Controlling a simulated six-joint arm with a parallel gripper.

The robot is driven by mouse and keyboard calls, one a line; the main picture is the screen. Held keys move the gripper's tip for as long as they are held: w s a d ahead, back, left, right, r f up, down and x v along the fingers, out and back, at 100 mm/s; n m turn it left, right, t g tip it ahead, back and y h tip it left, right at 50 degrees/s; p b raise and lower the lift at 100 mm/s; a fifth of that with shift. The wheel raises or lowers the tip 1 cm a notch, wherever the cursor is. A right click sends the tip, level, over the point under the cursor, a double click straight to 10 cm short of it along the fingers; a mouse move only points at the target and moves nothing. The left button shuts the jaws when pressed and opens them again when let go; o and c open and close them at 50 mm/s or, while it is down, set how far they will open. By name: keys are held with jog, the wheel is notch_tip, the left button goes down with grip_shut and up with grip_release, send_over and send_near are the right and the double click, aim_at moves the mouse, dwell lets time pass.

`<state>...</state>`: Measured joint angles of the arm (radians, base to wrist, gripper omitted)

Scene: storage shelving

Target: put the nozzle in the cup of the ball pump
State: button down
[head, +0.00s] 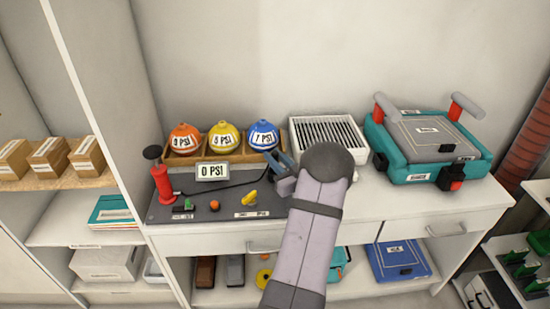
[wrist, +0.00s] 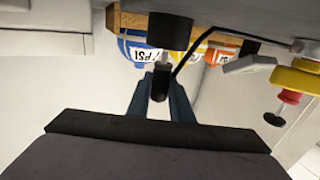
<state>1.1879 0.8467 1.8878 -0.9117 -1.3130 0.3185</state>
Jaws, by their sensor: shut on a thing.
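My gripper (head: 282,162) is over the right end of the grey mat, in front of the blue ball. In the wrist view, which is upside down, its blue fingers (wrist: 160,100) are shut on the dark nozzle (wrist: 159,82). The nozzle's pale metal tip (wrist: 163,59) points toward the black cup (wrist: 171,31), which stands on the mat. The tip is at the cup's mouth; I cannot tell whether it is inside. My arm hides the cup in the head view. The red ball pump (head: 162,184) with black handle stands at the mat's left end.
Orange (head: 185,138), yellow (head: 223,136) and blue (head: 263,134) balls sit in a wooden rack behind the mat (head: 215,204). A 0 PSI gauge (head: 212,171) and a yellow knob (head: 250,198) are left of my gripper. A white vented box (head: 330,132) stands behind it.

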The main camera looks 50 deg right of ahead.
aim_at(275, 152)
jog(key=shift+f, duration=0.3)
dwell(0.4)
jog(key=shift+a+f+b, duration=0.1)
jog(key=shift+f+b, duration=0.15)
jog(key=shift+b, duration=0.2)
jog(key=shift+s+a+f, duration=0.15)
jog(key=shift+f, duration=0.25)
jog(key=shift+s+a+f+b, duration=0.15)
jog(key=shift+a+f+b, duration=0.1)
jog(key=shift+f+b, duration=0.5)
jog(key=shift+s+a+f+b, duration=0.2)
jog(key=shift+f+b, duration=0.25)
jog(key=shift+b, duration=0.5)
dwell(0.5)
jog(key=c, duration=0.9)
grip_release()
jog(key=shift+c, duration=0.2)
jog(key=shift+r, duration=0.1)
jog(key=shift+w+d+r+p, duration=0.15)
jog(key=shift+d+r+p, duration=0.1)
jog(key=shift+r+p, duration=0.4)
jog(key=shift+w+d+r+p, duration=0.25)
jog(key=shift+r+p, duration=0.35)
jog(key=shift+p, duration=0.2)
jog(key=shift+w+d+r+p, duration=0.1)
jog(key=shift+d+r+p, duration=0.15)
jog(key=shift+r+p, duration=1.65)
jog(key=shift+r, duration=0.55)
